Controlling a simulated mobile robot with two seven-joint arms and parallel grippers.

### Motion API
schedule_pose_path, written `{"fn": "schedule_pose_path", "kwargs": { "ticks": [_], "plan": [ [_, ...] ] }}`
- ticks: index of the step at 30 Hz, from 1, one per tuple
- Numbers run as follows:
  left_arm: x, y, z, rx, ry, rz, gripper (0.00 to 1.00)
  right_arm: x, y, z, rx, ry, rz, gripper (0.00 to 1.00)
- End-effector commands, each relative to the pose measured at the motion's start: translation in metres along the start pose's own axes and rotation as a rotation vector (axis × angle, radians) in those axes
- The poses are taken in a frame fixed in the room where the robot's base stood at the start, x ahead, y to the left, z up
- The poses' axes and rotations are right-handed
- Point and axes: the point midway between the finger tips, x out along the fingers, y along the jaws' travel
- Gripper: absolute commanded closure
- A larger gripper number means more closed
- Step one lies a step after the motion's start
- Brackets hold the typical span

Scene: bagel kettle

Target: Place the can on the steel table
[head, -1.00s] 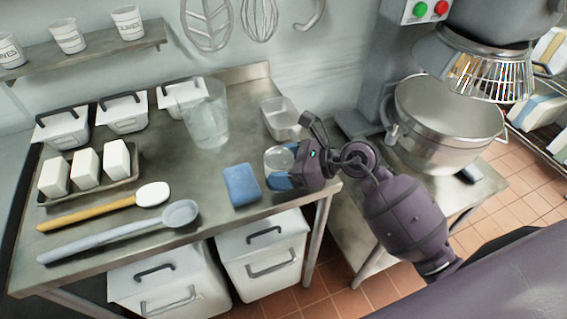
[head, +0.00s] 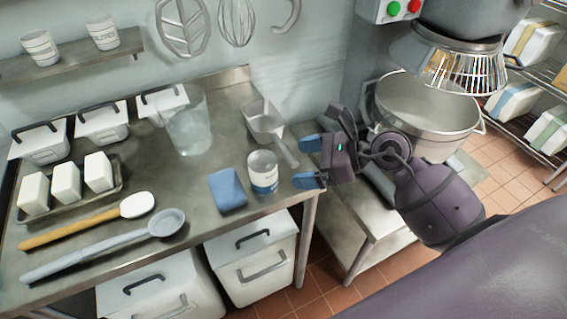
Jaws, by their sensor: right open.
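A white can with a blue lower band (head: 263,175) stands upright on the steel table (head: 200,185), near its right front edge. My right gripper (head: 308,162) is open and empty just to the right of the can, at the table's right edge, with a visible gap between its blue fingertips and the can. Its fingers point left toward the can. My left gripper is not in the view.
A blue sponge (head: 227,190) lies just left of the can. A metal scoop (head: 264,122) lies behind it, and a clear jug (head: 188,128) stands farther back. A mixer bowl (head: 425,115) is at the right. A ladle (head: 110,245) and a wooden-handled spatula (head: 85,226) lie front left.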

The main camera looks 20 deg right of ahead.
Motion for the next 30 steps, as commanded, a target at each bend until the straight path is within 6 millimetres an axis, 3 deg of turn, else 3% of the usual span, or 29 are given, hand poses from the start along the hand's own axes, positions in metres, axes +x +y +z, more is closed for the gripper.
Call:
{"fn": "schedule_pose_path", "kwargs": {
  "ticks": [3, 9, 30],
  "plan": [
    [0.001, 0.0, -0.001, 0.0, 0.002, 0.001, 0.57, -0.017, 0.0, -0.001, 0.0, 0.002, -0.001, 0.1],
    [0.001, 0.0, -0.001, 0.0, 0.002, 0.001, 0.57, -0.031, 0.0, 0.0, 0.0, 0.0, 0.001, 0.1],
    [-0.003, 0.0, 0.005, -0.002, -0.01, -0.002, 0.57, -0.032, 0.002, 0.005, 0.028, -0.042, -0.004, 0.1]
  ]
}}
